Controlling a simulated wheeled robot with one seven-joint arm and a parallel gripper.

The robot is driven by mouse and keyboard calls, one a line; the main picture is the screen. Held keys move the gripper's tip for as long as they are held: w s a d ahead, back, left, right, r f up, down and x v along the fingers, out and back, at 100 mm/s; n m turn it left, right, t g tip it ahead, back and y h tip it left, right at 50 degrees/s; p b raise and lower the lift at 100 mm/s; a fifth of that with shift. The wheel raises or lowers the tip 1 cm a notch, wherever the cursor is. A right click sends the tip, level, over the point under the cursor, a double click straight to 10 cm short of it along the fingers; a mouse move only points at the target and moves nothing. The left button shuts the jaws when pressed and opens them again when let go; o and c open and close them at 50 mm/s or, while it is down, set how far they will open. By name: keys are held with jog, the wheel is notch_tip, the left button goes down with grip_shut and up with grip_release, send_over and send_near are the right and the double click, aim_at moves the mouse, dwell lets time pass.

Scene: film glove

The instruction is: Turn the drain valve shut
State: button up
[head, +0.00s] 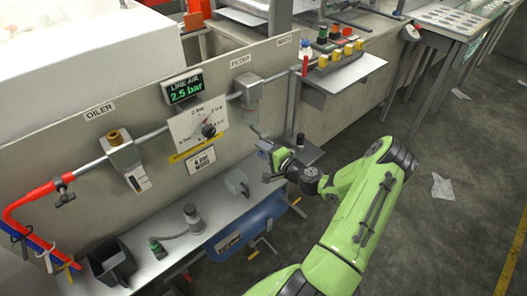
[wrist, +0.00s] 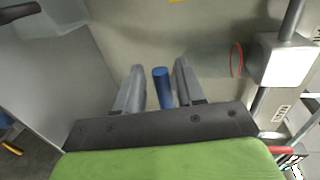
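My gripper (wrist: 160,82) is open, with its two grey fingers pointing at the panel. A short blue stub (wrist: 162,88), which may be the drain valve's handle, stands between the fingers in the wrist view. A narrow gap shows on each side, so I see no grip on it. The filter's clear bowl (wrist: 208,62) lies to the right in the wrist view, with a red ring near its block. In the head view the filter bowl (head: 251,109) hangs under the pipe, and my gripper (head: 263,143) is below it. The stub is not clear there.
The panel also carries a gauge plate with a dark knob (head: 208,130), a display reading 2.5 bar (head: 184,88) and the oiler (head: 122,155). A clear container (head: 236,182) stands on the shelf below. A bracket with buttons (head: 338,75) juts out at upper right.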

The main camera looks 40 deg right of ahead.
jog(key=s+r+p, duration=0.2)
jog(key=s+r, duration=0.1)
jog(key=s, duration=1.2)
jog(key=shift+s+d+p, duration=0.2)
jog(key=shift+s+p, duration=0.05)
jog(key=shift+p, duration=0.1)
